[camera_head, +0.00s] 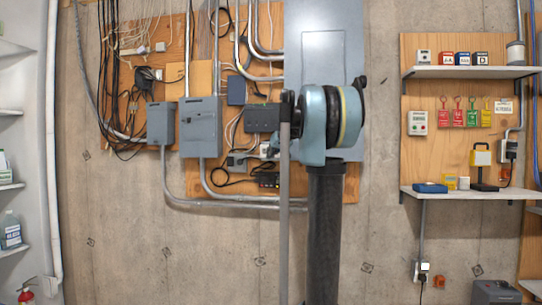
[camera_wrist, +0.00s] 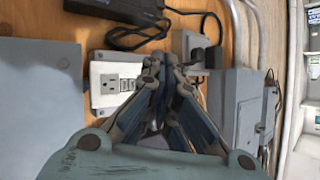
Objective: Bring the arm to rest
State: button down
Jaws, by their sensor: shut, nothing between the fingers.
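My gripper (camera_wrist: 168,68) shows in the wrist view with its fingers together and nothing between them. It points at the wooden backboard, in front of a white outlet plate (camera_wrist: 112,84); I cannot tell if the tips touch anything. In the head view my arm (camera_head: 330,118) is folded up in front of the large grey electrical panel (camera_head: 325,45), and my gripper is hidden or too small to make out.
Grey boxes (camera_head: 201,127) and conduits are on the wall to the left. Two shelves (camera_head: 455,193) with small items and hanging tags are at the right. In the wrist view a black adapter (camera_wrist: 120,10) and cables lie close to the fingers.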

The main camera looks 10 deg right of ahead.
dwell(0.5)
jog(key=s+a+f+g+h, duration=0.1)
jog(key=s+a+f+g, duration=0.15)
jog(key=s+f, duration=1)
jog(key=s+a+f+g, duration=0.25)
jog(key=s+f, duration=0.65)
jog(key=s, duration=0.7)
jog(key=s+d+f+g+h, duration=0.1)
jog(key=s+d+f+g, duration=0.1)
jog(key=s+f, duration=1)
jog(key=s+d+f+m+g+h, duration=0.1)
jog(key=s+d+f+g+h, duration=0.1)
jog(key=s+f, duration=1)
jog(key=shift+s+d+f, duration=0.2)
jog(key=shift+s+d, duration=0.2)
jog(key=shift+s, duration=0.5)
jog(key=shift+w+f, duration=0.2)
jog(key=shift+w, duration=0.3)
